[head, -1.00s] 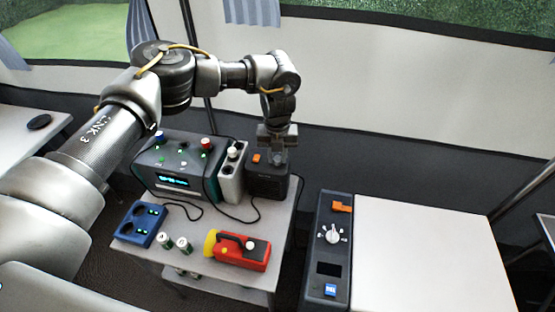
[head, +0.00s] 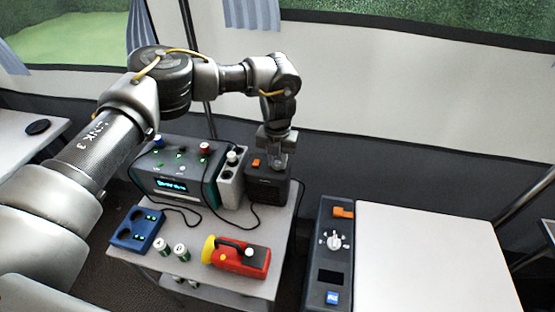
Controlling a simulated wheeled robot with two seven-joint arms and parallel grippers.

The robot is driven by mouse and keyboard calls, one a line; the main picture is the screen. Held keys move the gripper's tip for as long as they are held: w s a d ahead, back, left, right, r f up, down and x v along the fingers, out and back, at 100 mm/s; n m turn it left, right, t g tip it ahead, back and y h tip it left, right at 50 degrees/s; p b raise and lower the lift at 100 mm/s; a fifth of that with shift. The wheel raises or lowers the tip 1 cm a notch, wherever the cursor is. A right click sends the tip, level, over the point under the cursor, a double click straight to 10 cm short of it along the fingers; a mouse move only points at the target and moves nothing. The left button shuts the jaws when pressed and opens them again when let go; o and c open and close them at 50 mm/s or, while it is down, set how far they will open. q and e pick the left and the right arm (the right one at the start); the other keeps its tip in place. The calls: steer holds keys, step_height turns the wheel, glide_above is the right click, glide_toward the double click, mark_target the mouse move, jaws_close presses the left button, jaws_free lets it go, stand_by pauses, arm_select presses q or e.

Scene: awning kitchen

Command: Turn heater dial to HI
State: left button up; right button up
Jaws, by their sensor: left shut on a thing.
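A small dark heater box (head: 267,191) stands at the back right corner of the grey table, with an orange switch (head: 256,163) on its top. My left gripper (head: 281,166) points down onto the right part of its top and is shut on the heater dial there. The fingers and the gripper body hide the dial, so its pointer and any HI mark cannot be read. My right gripper is not in view.
Left of the heater are a grey unit (head: 230,183) with a white knob and a teal-sided device (head: 172,188) with a lit display. In front lie a blue charger (head: 138,230), batteries and a red flashlight (head: 241,258). A dark control panel (head: 327,257) stands right.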

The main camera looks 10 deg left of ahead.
mark_target(277, 164)
arm_select(q)
steer(key=o, duration=1)
step_height(277, 164, up, 11)
steer(key=shift+f+b, duration=0.1)
steer(key=shift+b, duration=0.7)
steer(key=shift+s+f, duration=0.1)
